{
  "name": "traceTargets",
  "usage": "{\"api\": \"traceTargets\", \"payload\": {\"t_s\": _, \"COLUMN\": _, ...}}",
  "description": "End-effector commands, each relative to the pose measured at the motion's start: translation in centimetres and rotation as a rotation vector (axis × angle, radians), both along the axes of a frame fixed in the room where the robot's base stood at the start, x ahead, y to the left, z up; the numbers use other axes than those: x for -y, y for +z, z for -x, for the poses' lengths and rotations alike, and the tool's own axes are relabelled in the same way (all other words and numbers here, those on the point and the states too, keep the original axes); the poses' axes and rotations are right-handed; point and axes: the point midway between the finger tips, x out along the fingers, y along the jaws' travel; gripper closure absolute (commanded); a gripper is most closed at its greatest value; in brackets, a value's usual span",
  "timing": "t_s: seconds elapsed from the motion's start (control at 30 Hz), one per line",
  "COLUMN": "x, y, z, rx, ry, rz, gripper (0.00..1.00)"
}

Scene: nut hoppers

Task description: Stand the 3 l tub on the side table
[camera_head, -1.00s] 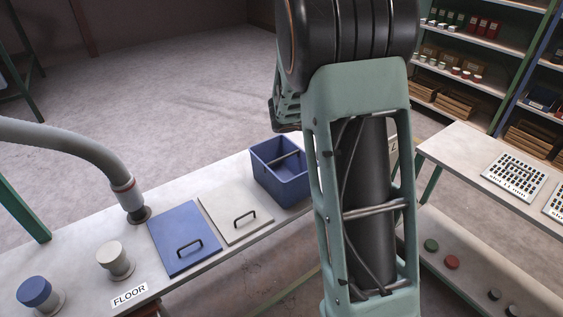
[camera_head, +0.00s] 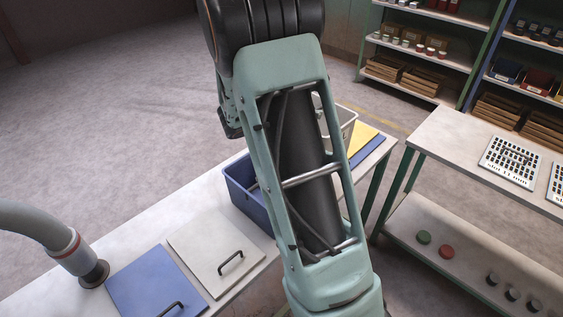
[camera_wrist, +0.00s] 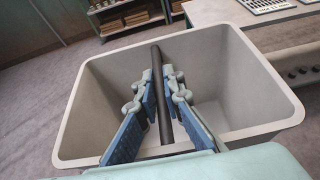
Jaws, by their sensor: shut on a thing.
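A pale grey-white tub (camera_wrist: 225,85) with a dark bar handle (camera_wrist: 165,120) across its open top fills the wrist view. My gripper (camera_wrist: 164,85) is shut on that bar, and the tub looks empty. Floor shows around the tub in the wrist view, so it appears held off any surface. In the head view only part of the tub (camera_head: 346,128) shows behind my arm; my gripper is hidden there. No size label is readable. A light-topped table (camera_head: 445,140) at the right, with a lower shelf, looks like the side table.
A long bench (camera_head: 140,245) carries a blue tub (camera_head: 240,190), a white lid (camera_head: 215,245), a blue lid (camera_head: 150,280) and a grey hose (camera_head: 45,225). Plates with holes (camera_head: 508,160) lie on the right table; its left top is bare. Shelving (camera_head: 440,50) stands behind.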

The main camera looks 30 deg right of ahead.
Motion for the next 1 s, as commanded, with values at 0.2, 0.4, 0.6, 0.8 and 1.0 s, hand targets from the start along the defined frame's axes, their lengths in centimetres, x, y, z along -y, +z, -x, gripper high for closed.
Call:
{"api": "traceTargets", "payload": {"t_s": 0.2, "x": 0.0, "y": -3.8, "z": 0.0, "rx": -0.002, "ry": 0.001, "rz": 0.001, "gripper": 1.00}}
{"api": "traceTargets", "payload": {"t_s": 0.4, "x": 0.0, "y": -5.3, "z": 0.0, "rx": -0.001, "ry": 0.000, "rz": 0.000, "gripper": 1.00}}
{"api": "traceTargets", "payload": {"t_s": 0.6, "x": 0.1, "y": -8.0, "z": 0.0, "rx": -0.002, "ry": -0.001, "rz": 0.002, "gripper": 1.00}}
{"api": "traceTargets", "payload": {"t_s": 0.8, "x": 0.0, "y": -8.1, "z": 0.0, "rx": 0.002, "ry": 0.000, "rz": 0.002, "gripper": 1.00}}
{"api": "traceTargets", "payload": {"t_s": 1.0, "x": 0.0, "y": -8.6, "z": 0.0, "rx": 0.000, "ry": 0.001, "rz": 0.000, "gripper": 0.91}}
